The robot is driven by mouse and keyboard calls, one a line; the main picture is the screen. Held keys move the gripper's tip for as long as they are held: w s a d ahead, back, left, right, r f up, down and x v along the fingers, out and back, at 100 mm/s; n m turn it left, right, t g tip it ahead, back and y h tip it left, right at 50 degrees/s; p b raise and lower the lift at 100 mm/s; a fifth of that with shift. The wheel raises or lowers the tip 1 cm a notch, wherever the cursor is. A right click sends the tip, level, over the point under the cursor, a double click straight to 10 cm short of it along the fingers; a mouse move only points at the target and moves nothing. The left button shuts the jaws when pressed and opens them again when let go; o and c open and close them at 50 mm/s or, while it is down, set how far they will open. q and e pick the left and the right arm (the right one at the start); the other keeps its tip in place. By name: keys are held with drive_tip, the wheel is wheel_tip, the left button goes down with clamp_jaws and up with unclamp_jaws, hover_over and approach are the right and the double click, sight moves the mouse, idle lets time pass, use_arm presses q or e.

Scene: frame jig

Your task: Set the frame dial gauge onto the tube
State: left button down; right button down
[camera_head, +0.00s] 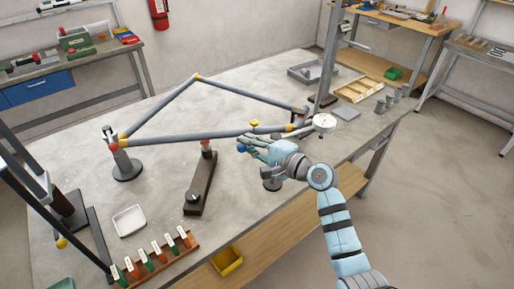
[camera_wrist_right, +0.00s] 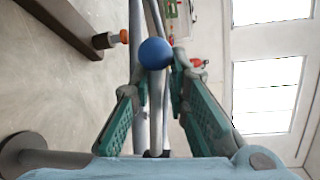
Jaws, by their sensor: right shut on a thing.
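My right gripper (camera_head: 247,143) is over the table beside the near tube (camera_head: 190,137) of the grey frame. It is closed about a slim grey rod, and a blue ball (camera_wrist_right: 155,53) shows at its fingertips in the right wrist view. A round white dial (camera_head: 323,121), which looks like the dial gauge, shows just behind my right wrist. My gripper hides much of what lies between ball and dial, so I cannot tell if they are joined. The frame has yellow and red joints and rests on a round-based stand (camera_head: 127,166). My left gripper is not in view.
A dark bar fixture (camera_head: 201,181) with an orange-topped post stands below the tube. A white tray (camera_head: 129,221) and a rack of labelled pieces (camera_head: 156,259) lie at the near left. A tall post (camera_head: 328,60) and wooden tray (camera_head: 359,89) stand at the back right.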

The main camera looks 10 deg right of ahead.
drive_tip(key=s+n+g+y+b, duration=0.1)
drive_tip(key=n+g+y+b, duration=0.1)
drive_tip(key=s+d+n+g+y+b, duration=0.1)
drive_tip(key=s+n+g+b, duration=0.1)
drive_tip(key=g, duration=0.1)
drive_tip(key=s+d+f+n+g+y+b, duration=0.1)
drive_tip(key=n+g+y+b, duration=0.1)
drive_tip(key=n+g, duration=0.1)
drive_tip(key=shift+s+d+f+y, duration=0.1)
drive_tip(key=shift+s+d+y, duration=0.1)
drive_tip(key=shift+y, duration=0.1)
drive_tip(key=shift+b, duration=0.3)
drive_tip(key=c, duration=1.7)
unclamp_jaws()
drive_tip(key=shift+r, duration=0.2)
drive_tip(key=shift+r, duration=0.1)
